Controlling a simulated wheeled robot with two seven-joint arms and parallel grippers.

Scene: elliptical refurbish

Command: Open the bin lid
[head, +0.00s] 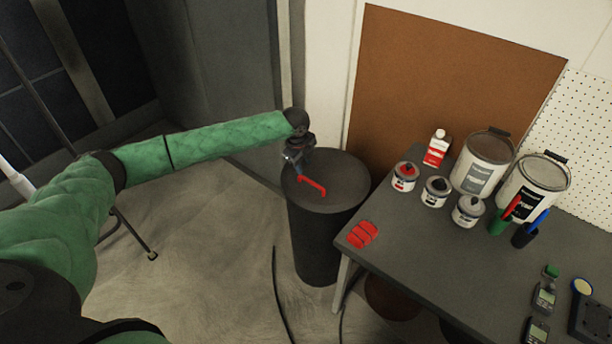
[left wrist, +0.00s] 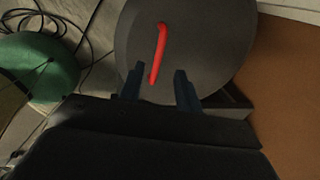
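The bin (head: 318,240) is a dark grey cylinder standing on the floor beside the table. Its round flat lid (head: 345,178) lies closed on top and carries a red bar handle (head: 313,184). My left gripper (head: 297,170) is over the far left part of the lid, close to one end of the handle. In the left wrist view the two dark blue fingers (left wrist: 157,88) are apart, and the near end of the red handle (left wrist: 158,50) lies between or just beyond their tips. I cannot tell whether they touch it. My right gripper is not in view.
A grey table (head: 420,255) right of the bin holds paint cans (head: 484,165), small tins, a red cloth-like item (head: 363,234) and handheld devices. A brown board (head: 440,75) leans behind. Dark cables (head: 280,300) lie on the floor.

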